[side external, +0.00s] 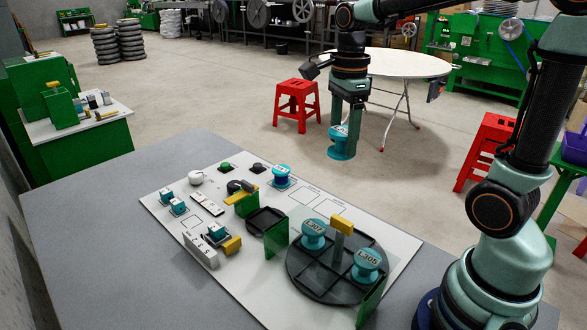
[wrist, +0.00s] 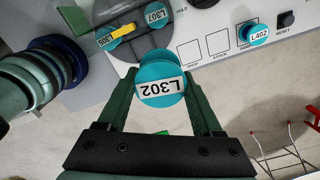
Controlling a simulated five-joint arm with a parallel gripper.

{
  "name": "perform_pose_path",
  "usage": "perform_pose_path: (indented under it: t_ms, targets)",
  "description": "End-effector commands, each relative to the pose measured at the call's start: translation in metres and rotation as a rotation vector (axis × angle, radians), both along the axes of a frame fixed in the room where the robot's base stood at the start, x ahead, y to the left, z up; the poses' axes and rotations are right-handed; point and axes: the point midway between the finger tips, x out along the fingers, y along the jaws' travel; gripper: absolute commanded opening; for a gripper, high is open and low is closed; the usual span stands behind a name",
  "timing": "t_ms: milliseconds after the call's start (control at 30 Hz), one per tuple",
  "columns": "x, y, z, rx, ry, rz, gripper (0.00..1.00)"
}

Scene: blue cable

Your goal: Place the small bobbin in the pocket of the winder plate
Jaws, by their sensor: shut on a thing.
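A teal bobbin labelled L302 (wrist: 160,92) is held between the fingers of my gripper (wrist: 160,72). In the side view this bobbin (side external: 341,151) hangs in the air below my gripper (side external: 346,122), beyond the panel's far edge and clear of it. The winder plate (side external: 300,277) is a large dark round dish with dividers and a yellow-topped post. Bobbins L307 (side external: 313,230) and L305 (side external: 367,262) sit in it. In the wrist view the plate (wrist: 152,42) is at the upper left, partly hidden by L302.
A bobbin labelled L402 (wrist: 257,34) stands on a marked square of the white panel (side external: 180,233). Empty marked squares lie beside it. A small dark round holder (side external: 266,222) with green uprights and several small teal-topped parts stand on the panel. The grey table's left side is clear.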

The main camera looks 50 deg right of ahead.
Motion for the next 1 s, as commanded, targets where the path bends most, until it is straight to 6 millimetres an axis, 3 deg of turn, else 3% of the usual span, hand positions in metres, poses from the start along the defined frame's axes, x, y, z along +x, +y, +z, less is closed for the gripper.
perform_pose_path:
  t_ms: [33, 300, 500, 767, 1000]
  targets:
    - [0.016, 0.005, 0.001, 0.0, 0.003, -0.015, 0.13]
    - [0.091, 0.039, 0.0, 0.0, 0.004, -0.13, 0.13]
    - [0.13, 0.064, -0.007, 0.0, 0.002, -0.198, 0.13]
    - [0.147, 0.079, -0.018, -0.001, 0.003, -0.236, 0.13]
    - [0.147, 0.079, -0.067, -0.001, 0.007, -0.239, 0.13]
